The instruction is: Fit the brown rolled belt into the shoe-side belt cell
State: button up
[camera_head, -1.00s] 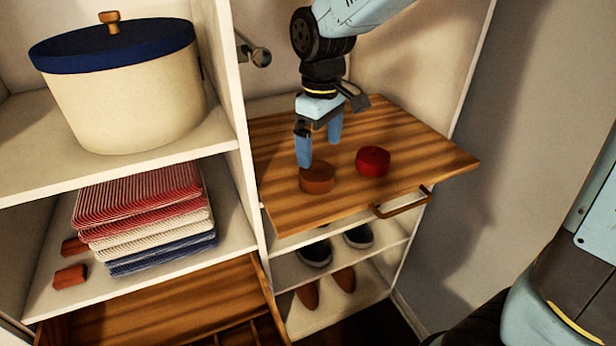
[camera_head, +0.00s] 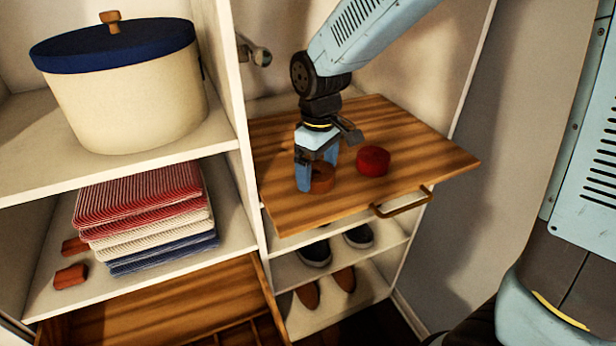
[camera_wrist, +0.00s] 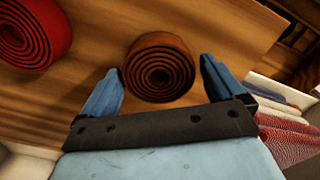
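The brown rolled belt (camera_head: 321,178) lies on the pull-out wooden board, and its spiral top shows in the wrist view (camera_wrist: 159,68). My gripper (camera_head: 316,178) is lowered over it and open, with one blue finger on each side of the roll. In the wrist view my gripper (camera_wrist: 162,84) shows a gap between each finger and the belt. Below left is an open wooden drawer (camera_head: 150,300) with dividers at its lower edge. I cannot tell which cell there is the shoe-side belt cell.
A red rolled belt (camera_head: 373,161) sits to the right on the wooden board (camera_head: 420,160), which has a front handle (camera_head: 403,203). Folded striped cloths (camera_head: 150,215) and a lidded bin (camera_head: 125,85) fill the left shelves. Shoes (camera_head: 315,253) stand below the board. A white upright panel (camera_head: 243,130) divides the sides.

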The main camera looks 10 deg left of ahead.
jog(key=c, duration=1)
jog(key=shift+o, duration=0.2)
jog(key=shift+r, duration=0.1)
